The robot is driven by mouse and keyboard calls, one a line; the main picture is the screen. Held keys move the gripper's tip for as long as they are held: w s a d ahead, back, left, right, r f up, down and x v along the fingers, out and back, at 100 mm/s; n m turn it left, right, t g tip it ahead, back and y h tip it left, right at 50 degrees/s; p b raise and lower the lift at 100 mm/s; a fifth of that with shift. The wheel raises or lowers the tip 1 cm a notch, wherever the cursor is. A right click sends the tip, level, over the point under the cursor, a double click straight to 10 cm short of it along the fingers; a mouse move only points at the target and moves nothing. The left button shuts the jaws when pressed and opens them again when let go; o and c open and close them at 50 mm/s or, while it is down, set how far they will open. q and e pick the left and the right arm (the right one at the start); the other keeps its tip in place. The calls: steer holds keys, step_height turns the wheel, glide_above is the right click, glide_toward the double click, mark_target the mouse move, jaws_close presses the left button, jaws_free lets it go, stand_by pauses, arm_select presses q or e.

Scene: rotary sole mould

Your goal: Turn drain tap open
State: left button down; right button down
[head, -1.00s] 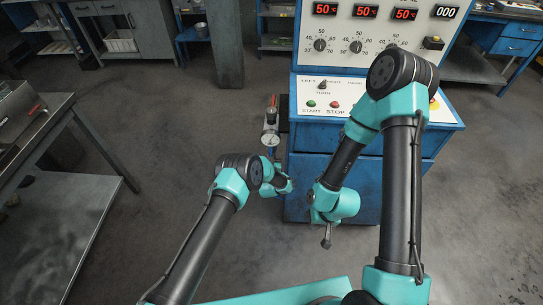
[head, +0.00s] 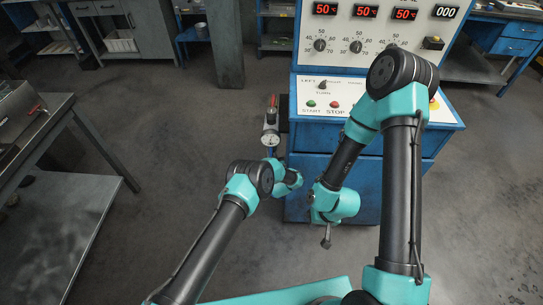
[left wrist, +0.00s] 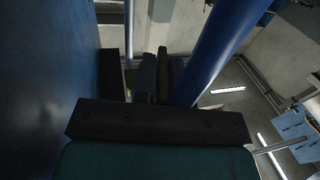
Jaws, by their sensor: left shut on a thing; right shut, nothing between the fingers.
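My left gripper shows in the left wrist view (left wrist: 158,76), its dark fingers close together beside a blue cylinder (left wrist: 222,45). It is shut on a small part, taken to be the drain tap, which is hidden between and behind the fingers. In the head view my own left wrist covers that gripper, below the air unit with a round gauge (head: 269,139) and a red-tipped lever (head: 273,101). My right gripper (head: 326,243) is shut and empty, pointing down in front of the blue cabinet, away from the air unit.
The blue machine cabinet (head: 305,190) with its control panel (head: 315,107) stands right of the air unit. A metal table (head: 50,130) stands at the left. The floor between table and machine is clear.

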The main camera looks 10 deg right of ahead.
arm_select(q)
steer(key=c, duration=1.2)
jaws_free()
steer(key=shift+c, duration=0.2)
steer(key=shift+s, duration=0.1)
steer(key=s, duration=1.2)
steer(key=shift+d, duration=0.15)
steer(key=shift+w, duration=0.1)
